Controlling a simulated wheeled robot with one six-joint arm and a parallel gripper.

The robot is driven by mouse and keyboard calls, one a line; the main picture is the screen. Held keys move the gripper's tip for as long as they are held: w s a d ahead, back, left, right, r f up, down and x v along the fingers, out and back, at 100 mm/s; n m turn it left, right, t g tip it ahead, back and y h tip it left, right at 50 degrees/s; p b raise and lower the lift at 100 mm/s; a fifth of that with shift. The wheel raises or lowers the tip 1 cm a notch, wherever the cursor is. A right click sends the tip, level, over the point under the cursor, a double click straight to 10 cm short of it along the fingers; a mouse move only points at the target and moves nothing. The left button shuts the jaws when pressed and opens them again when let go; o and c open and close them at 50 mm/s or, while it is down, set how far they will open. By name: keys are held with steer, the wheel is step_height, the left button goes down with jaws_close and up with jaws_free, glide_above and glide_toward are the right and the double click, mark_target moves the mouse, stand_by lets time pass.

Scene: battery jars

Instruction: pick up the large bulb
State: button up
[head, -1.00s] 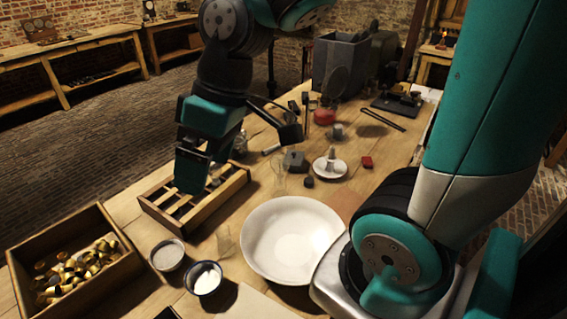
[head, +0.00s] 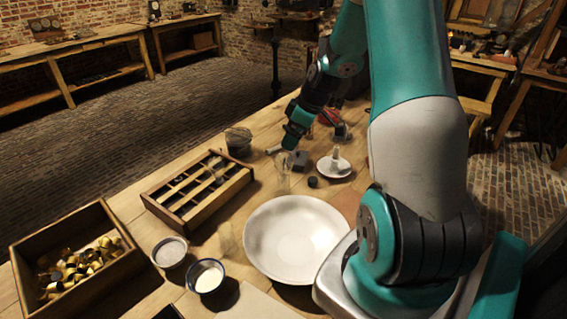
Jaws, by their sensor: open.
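A clear glass object (head: 283,178), which looks like the large bulb, stands on the table behind the white bowl. Its glass is faint, so its outline is hard to make out. My gripper (head: 290,143) is above it and pointing down, with its fingertips close to its top. The jaws are open, and I cannot tell whether they are around the glass or only over it. A second faint glass shape (head: 226,238) is left of the bowl; I cannot tell what it is.
The wide white bowl (head: 262,240) is in front. A slotted wooden tray (head: 205,216), two small bowls (head: 169,253) (head: 206,278) and a wooden crate (head: 20,262) of brass pieces are left. A dark jar (head: 238,143) is behind the tray; a white saucer (head: 343,172) is right.

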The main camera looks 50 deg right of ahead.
mark_target(281, 156)
steer(key=p+x, duration=0.2)
steer(key=x, duration=0.7)
steer(key=shift+w+a+f+p, duration=0.1)
steer(key=shift+p, duration=0.2)
steer(key=c, duration=1.1)
